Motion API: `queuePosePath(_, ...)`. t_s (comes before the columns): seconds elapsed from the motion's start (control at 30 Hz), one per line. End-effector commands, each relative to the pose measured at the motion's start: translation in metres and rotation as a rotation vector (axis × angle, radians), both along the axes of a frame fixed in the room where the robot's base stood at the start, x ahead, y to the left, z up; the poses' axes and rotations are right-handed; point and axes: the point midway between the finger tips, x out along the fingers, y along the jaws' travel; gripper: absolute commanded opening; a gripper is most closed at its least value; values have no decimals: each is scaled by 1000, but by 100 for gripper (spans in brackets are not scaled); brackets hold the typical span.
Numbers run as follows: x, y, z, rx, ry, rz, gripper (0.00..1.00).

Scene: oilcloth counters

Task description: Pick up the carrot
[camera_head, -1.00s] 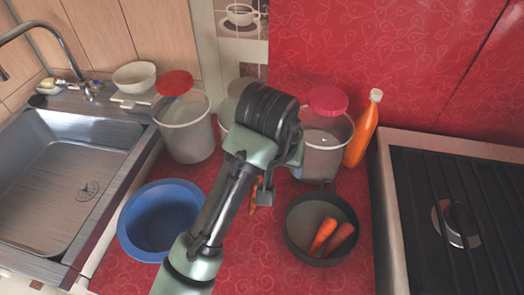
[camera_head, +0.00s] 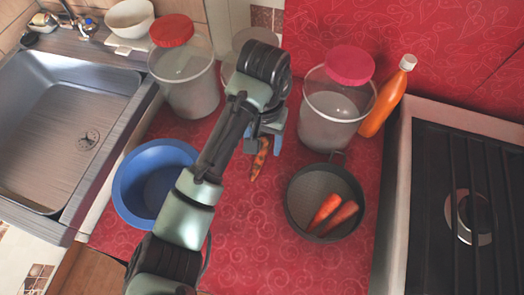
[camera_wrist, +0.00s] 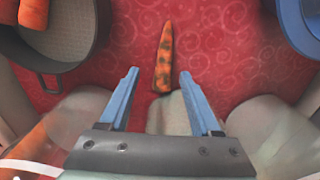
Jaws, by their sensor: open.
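A carrot (camera_head: 260,159) with dark spots lies on the red oilcloth, between the blue bowl and the dark pan. It also shows in the wrist view (camera_wrist: 164,62), where it points away from my gripper, its thick end nearest. My gripper (camera_head: 265,143) is open and empty. In the wrist view, its two blue fingers (camera_wrist: 168,98) stand apart, one to each side of the carrot's line, with the carrot just beyond and between the tips. Two more carrots (camera_head: 331,215) lie in the dark pan (camera_head: 297,222). My arm partly covers the loose carrot's thick end in the head view.
A blue bowl (camera_head: 126,188) stands left of my arm. Lidded jars (camera_head: 190,90) and (camera_head: 325,110) stand at the back, with an orange bottle (camera_head: 385,104) at right. A sink (camera_head: 60,130) is at left, a stove (camera_head: 460,200) at right. The front oilcloth is clear.

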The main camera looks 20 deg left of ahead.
Motion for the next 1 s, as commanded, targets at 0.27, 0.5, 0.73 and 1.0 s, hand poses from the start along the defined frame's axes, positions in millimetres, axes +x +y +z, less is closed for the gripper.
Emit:
queuePosePath(0.27,-4,9,-35,0,2,2,65)
queuePosePath(0.5,-3,8,-53,-1,0,0,65)
queuePosePath(0.73,-3,7,-53,0,-1,0,56)
queuePosePath(1.0,-3,7,-53,0,-1,0,7)
